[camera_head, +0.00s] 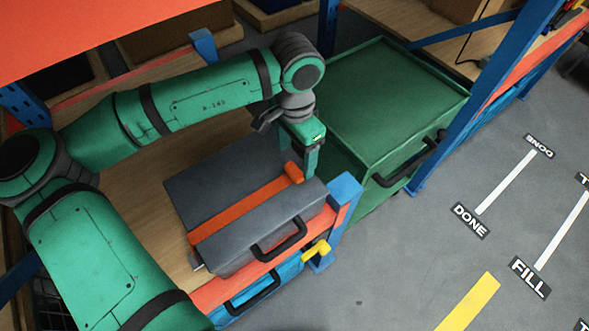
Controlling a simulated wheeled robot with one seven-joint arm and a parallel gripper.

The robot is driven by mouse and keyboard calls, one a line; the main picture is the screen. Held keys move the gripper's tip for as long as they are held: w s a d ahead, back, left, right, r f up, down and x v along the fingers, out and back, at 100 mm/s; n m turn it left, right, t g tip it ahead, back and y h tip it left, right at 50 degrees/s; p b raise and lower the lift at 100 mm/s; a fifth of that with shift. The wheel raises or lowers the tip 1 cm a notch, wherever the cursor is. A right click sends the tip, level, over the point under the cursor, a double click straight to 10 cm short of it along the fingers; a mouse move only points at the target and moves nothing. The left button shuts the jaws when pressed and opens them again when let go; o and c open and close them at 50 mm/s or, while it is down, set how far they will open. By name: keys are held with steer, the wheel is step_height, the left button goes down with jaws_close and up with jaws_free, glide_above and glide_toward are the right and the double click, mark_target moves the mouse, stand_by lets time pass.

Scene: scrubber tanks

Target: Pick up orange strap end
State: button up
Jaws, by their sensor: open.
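The orange strap (240,211) runs across the top of a dark grey case (210,185). Its thicker orange end (293,172) lies at the strap's upper right, near the case's right edge. My gripper (311,165) points down beside that end, its fingers close to it. The near finger partly hides what lies behind, so I cannot tell whether a finger touches the strap end. The jaws are open.
The case sits on a wooden shelf (145,205) with an orange front beam and blue posts (343,195). A green cart (395,100) with a dark handle stands to the right. Black handles and a yellow lever (318,250) stick out in front. Grey floor lies right.

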mark_target(295, 170)
steer(key=shift+a+f, duration=0.1)
steer(key=shift+f, duration=2.65)
steer(key=c, duration=1)
